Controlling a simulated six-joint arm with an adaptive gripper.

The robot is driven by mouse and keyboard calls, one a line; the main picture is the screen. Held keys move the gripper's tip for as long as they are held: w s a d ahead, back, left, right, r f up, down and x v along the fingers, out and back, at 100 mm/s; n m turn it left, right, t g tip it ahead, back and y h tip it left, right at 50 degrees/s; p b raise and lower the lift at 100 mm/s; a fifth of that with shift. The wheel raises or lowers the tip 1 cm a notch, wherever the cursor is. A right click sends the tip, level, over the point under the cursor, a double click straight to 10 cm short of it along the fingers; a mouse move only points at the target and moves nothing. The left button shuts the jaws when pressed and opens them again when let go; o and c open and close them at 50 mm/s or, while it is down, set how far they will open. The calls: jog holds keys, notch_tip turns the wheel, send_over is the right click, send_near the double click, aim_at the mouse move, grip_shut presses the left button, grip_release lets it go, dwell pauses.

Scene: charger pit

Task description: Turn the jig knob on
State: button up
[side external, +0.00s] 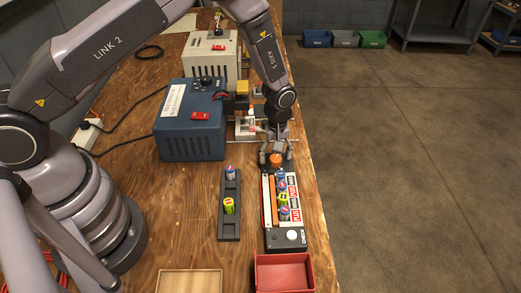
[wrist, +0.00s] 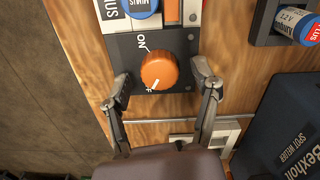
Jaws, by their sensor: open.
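The orange jig knob (wrist: 160,70) sits on the dark end plate of the jig (wrist: 183,42) in the wrist view. Its white mark points down toward a partly hidden label, away from the ON label at upper left. My gripper (wrist: 162,78) is open, with one finger on each side of the knob and a visible gap to it. In the side external view, my gripper (side external: 276,147) points down over the far end of the jig, and the orange knob (side external: 276,160) shows between its fingers. The jig (side external: 269,229) holds several cells in a column.
A dark rack (side external: 229,210) with two cells stands left of the jig. A blue spot welder (side external: 190,135) and a pale box (side external: 205,60) stand behind. A red tray (side external: 284,260) and a wooden tray (side external: 190,282) lie in front. The bench edge is close on the right.

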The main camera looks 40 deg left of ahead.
grip_shut()
dwell(0.4)
jog(key=shift+m, duration=0.3)
jog(key=m, duration=0.5)
jog(key=shift+m, duration=0.3)
jog(key=m, duration=1.1)
jog(key=shift+d+m, duration=0.1)
jog(key=shift+m, duration=0.3)
jog(key=m, duration=0.5)
jog(key=shift+m, duration=0.4)
